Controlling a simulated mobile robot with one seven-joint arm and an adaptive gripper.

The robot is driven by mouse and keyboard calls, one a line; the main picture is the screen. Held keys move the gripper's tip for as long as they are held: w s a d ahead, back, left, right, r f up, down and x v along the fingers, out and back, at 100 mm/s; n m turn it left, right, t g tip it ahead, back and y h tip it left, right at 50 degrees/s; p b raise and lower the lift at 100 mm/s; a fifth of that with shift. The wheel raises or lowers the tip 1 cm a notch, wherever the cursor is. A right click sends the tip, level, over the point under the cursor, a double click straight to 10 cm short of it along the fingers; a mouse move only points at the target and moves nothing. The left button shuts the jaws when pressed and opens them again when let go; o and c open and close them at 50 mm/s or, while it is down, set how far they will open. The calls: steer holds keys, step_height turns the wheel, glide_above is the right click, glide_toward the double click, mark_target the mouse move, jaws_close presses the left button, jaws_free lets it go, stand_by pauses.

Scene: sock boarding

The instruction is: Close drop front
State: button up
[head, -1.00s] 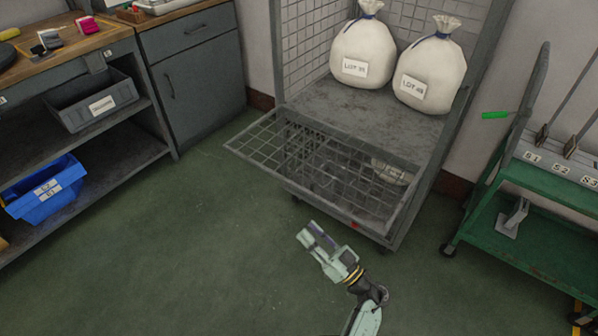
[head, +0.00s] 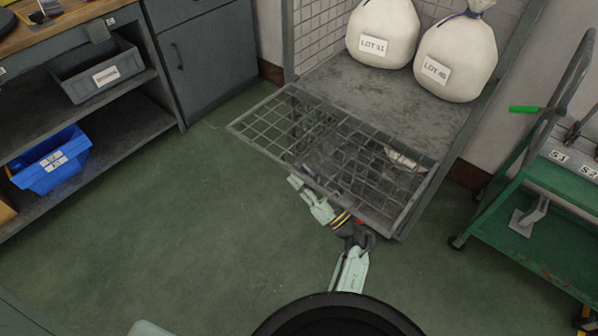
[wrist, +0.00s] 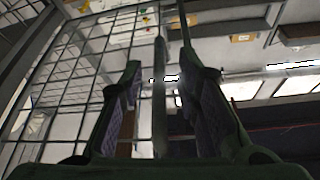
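The drop front (head: 268,128) is a grey wire-mesh panel on the front of a grey cage trolley (head: 350,82). It is folded down, sticking out roughly level above the floor. My gripper (head: 295,183) is low at the panel's outer edge, with its wrist partly against or below that edge. In the wrist view my gripper (wrist: 165,85) is open, its two fingers well apart. A bar (wrist: 160,95) shows between the fingers and mesh wires (wrist: 75,85) at the left. I cannot tell whether the fingers touch the bar.
Two white sacks (head: 382,30) (head: 455,60) stand on the trolley deck. A workbench with a blue bin (head: 50,162) and a grey bin (head: 98,72) is at the left. The green floor (head: 200,225) between is clear.

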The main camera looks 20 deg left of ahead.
steer(key=shift+x, duration=0.95)
steer(key=shift+c, duration=0.2)
jaws_close()
